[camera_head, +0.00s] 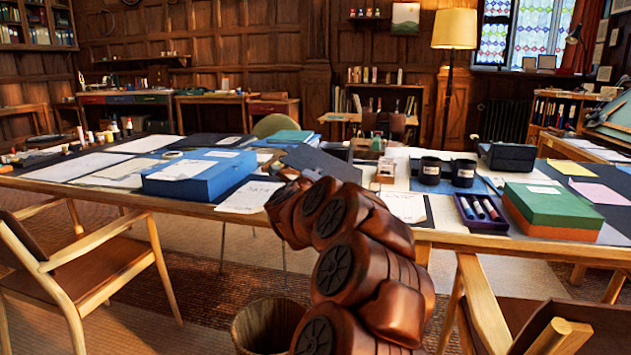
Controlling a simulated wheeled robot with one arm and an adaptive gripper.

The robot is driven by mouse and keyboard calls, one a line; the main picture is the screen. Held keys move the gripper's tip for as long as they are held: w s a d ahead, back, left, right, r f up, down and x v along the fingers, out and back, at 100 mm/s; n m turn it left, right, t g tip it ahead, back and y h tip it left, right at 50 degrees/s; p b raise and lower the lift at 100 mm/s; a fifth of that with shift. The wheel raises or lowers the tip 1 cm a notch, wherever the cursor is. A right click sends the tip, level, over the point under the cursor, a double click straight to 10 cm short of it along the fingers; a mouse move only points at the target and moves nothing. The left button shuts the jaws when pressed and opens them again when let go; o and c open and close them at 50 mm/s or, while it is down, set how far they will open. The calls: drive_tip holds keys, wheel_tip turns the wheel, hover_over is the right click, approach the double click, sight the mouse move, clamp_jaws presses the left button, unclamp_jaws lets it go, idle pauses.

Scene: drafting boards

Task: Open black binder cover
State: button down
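A dark, flat panel (322,163) that looks like the black binder lies on the long table, just behind my arm. It appears slightly tilted, but I cannot tell whether its cover is raised. My brown jointed arm rises from the bottom centre and hides the panel's near left part. The end of my arm (287,174) is at the panel's left side, mostly hidden behind my own links. I cannot see the fingers clearly or whether they touch the binder.
A blue box (200,178) with papers is to the left. Black cups (430,171), a purple tray with markers (480,215) and a green-orange box stack (552,208) stand to the right. Wooden chairs (85,265) flank the near edge. A wastebasket (265,328) stands on the floor by my arm.

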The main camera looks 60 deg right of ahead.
drive_tip(key=shift+s+r, duration=0.1)
drive_tip(key=shift+r, duration=0.15)
drive_tip(key=shift+m, duration=0.3)
drive_tip(key=c, duration=1.4)
unclamp_jaws()
drive_tip(key=shift+v, duration=6)
drive_tip(key=shift+r, duration=0.1)
